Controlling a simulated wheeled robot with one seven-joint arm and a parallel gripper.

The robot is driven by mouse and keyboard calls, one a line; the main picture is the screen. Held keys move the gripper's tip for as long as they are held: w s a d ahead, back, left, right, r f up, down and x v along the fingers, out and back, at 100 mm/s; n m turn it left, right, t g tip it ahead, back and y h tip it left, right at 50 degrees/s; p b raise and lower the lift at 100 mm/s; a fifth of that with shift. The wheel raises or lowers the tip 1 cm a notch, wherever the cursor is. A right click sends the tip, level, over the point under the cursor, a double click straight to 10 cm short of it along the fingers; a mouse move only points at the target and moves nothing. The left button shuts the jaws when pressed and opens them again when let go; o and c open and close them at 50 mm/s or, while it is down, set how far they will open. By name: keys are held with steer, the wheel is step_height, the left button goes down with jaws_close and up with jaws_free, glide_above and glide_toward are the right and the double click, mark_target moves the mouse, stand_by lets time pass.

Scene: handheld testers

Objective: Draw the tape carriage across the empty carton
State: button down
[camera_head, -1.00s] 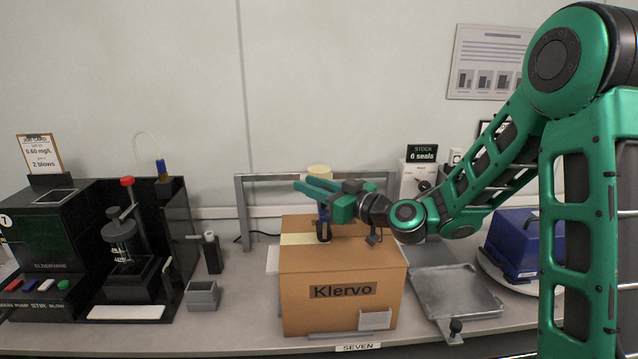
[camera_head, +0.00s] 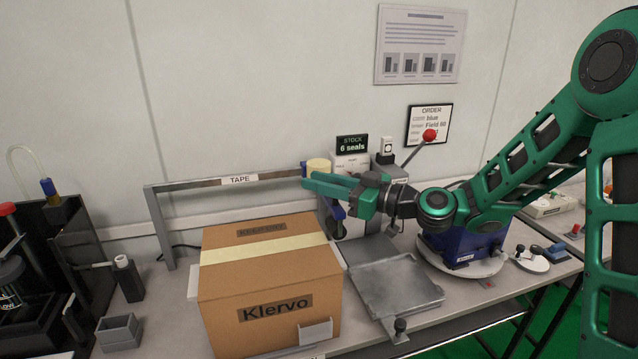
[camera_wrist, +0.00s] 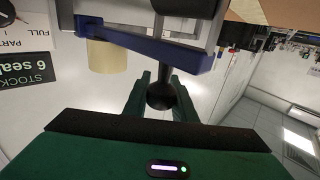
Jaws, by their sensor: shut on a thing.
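The brown Klervo carton (camera_head: 222,316) stands closed on the bench. A pale tape strip (camera_head: 265,248) lies across its top from the left edge to the right edge. The tape carriage (camera_head: 338,212), blue with a cream tape roll (camera_head: 318,165), is at the right end of the overhead rail, just past the carton's right side. My gripper (camera_head: 309,185) is shut on the carriage's black knob, partly hidden by the fingers in the head view. In the wrist view the knob (camera_wrist: 160,95) sits between my gripper's fingers (camera_wrist: 160,80), below the blue carriage arm (camera_wrist: 150,45).
The grey rail frame (camera_head: 160,225) marked TAPE spans behind the carton. A metal tray (camera_head: 395,285) lies right of the carton, and a blue device (camera_head: 450,250) on a round base stands farther right. A small grey box (camera_head: 118,330) is at the left.

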steer(key=shift+d, duration=0.25)
steer(key=c, duration=1.5)
jaws_free()
steer(key=shift+o, duration=0.2)
steer(key=v, duration=1)
steer(key=shift+s+d, duration=0.2)
steer(key=shift+d, duration=0.15)
steer(key=shift+f, duration=0.1)
